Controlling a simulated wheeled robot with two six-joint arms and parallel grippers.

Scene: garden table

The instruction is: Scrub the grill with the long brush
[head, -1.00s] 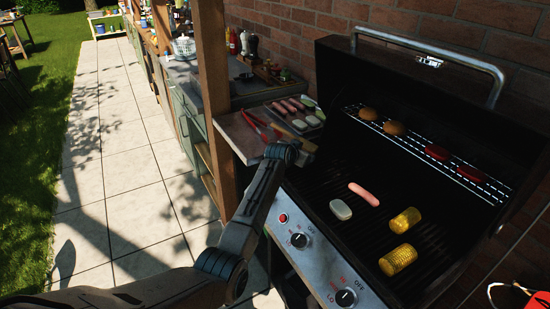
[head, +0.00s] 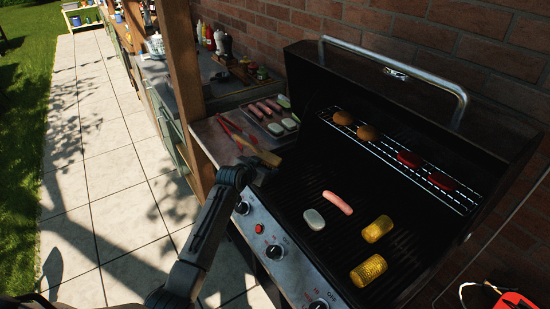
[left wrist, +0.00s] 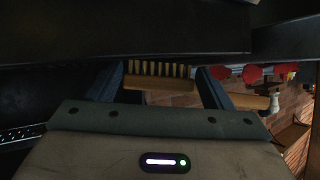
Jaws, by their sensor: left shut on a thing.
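The grill (head: 290,235) stands open, with a sausage (head: 338,202), a pale oval piece (head: 314,219) and two corn pieces (head: 377,229) on its grate. The long brush has a wooden body (left wrist: 160,84) and pale bristles in the left wrist view; its handle runs on to the right, past a finger. My left gripper (left wrist: 165,80) is shut on it. In the head view, my left arm reaches to the grill's left side shelf, where a tan wooden part (head: 260,153) shows just beyond my wrist. The gripper's fingers are hidden there. My right gripper is not in view.
Red tongs (head: 230,128) and a tray of sausages and pale pieces (head: 270,112) lie on the side shelf. Buns (head: 367,132) and red patties (head: 410,159) sit on the upper rack. A wooden post (head: 185,85) stands left of the shelf. The raised lid (head: 480,135) bounds the back.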

